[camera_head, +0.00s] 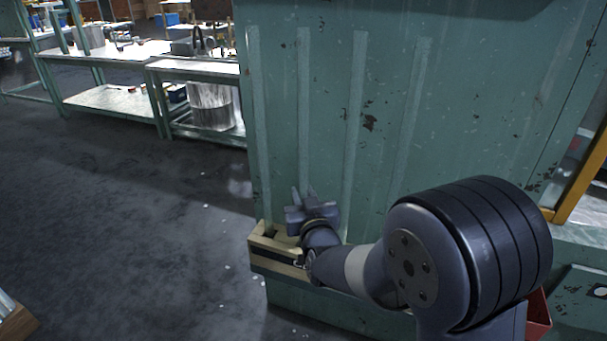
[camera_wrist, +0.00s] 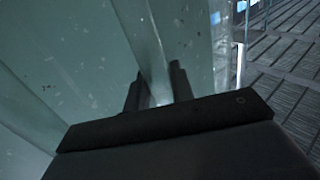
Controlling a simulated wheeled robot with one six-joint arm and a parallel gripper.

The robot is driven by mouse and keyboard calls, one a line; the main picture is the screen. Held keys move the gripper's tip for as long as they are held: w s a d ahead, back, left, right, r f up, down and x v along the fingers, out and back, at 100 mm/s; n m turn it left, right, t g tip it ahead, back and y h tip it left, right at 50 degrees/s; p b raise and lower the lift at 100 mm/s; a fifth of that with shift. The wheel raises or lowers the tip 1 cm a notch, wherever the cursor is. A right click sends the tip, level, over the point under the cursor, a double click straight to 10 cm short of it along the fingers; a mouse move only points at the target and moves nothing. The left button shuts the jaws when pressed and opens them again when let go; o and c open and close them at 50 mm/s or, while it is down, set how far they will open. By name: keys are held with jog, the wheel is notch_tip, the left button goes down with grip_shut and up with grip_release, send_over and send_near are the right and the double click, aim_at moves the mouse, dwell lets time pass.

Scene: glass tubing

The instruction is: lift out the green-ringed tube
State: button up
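Several long, pale green-tinted tubes stand side by side against the green cabinet in the head view: a far-left tube (camera_head: 258,120), a second tube (camera_head: 303,110), a third tube (camera_head: 355,120) and a right tube (camera_head: 416,100). I can make out no coloured ring on any of them. Their lower ends reach toward a wooden box (camera_head: 283,267). My gripper (camera_head: 303,192) is at the lower part of the second tube. In the wrist view, my two fingers (camera_wrist: 158,85) are apart, with a pale tube (camera_wrist: 142,45) running down between them; whether they press on it is unclear.
The green cabinet (camera_head: 480,90) stands close behind the tubes. A red container (camera_head: 538,316) is partly hidden by my arm. Workbenches (camera_head: 110,100) stand at the far left. The dark floor (camera_head: 120,220) to the left is mostly clear; a wooden object (camera_head: 17,324) sits at the lower-left edge.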

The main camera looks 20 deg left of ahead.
grip_shut()
